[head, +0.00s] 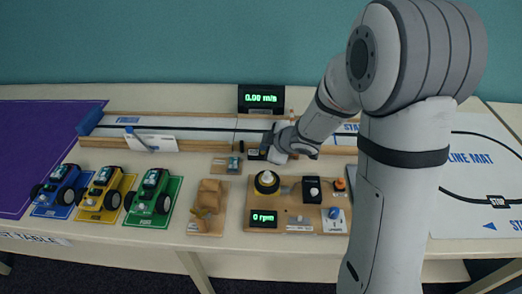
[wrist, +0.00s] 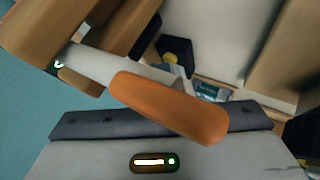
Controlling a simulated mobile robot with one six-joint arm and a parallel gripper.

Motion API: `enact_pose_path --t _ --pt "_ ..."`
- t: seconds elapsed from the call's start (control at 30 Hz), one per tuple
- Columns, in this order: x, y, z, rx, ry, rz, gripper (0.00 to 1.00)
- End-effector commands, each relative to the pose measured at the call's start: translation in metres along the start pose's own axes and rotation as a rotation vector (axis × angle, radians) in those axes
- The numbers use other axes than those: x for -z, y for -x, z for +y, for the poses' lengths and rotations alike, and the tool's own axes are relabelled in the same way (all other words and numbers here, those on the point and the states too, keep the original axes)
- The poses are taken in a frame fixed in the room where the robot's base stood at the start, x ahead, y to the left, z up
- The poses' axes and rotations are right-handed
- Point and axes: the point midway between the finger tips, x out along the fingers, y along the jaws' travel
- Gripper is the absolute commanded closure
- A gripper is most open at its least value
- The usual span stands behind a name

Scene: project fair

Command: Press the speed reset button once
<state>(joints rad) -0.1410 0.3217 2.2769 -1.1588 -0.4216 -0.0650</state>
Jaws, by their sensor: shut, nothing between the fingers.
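The speed display (head: 262,98) stands behind the track and reads 0.00 m/s in green. A small dark box with a yellow part (head: 256,154) sits at the front edge of the track, just below the display. It may carry the speed reset button, but its label is too small to read. My gripper (head: 273,145) is shut and empty, right beside this box and partly over it; I cannot tell whether they touch. In the wrist view a black block with a yellow part (wrist: 176,54) shows beyond the orange finger (wrist: 170,106). The button's top is not clear.
The wooden track (head: 195,132) runs behind my gripper. A small board with a teal part (head: 226,165) lies just left. In front is a wooden board with a knob (head: 267,182) and a 0 rpm display (head: 263,218). Toy cars (head: 101,194) stand at left.

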Motion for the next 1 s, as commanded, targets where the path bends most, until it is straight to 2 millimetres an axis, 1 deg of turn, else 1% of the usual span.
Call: enact_pose_path --t 0.3,0.7,1.0 --pt "0.008 0.011 0.008 0.001 0.0 0.0 1.0" --pt "0.009 0.012 0.009 0.0 0.0 0.0 1.0" --pt "0.023 0.031 0.022 0.001 0.0 0.0 1.0"
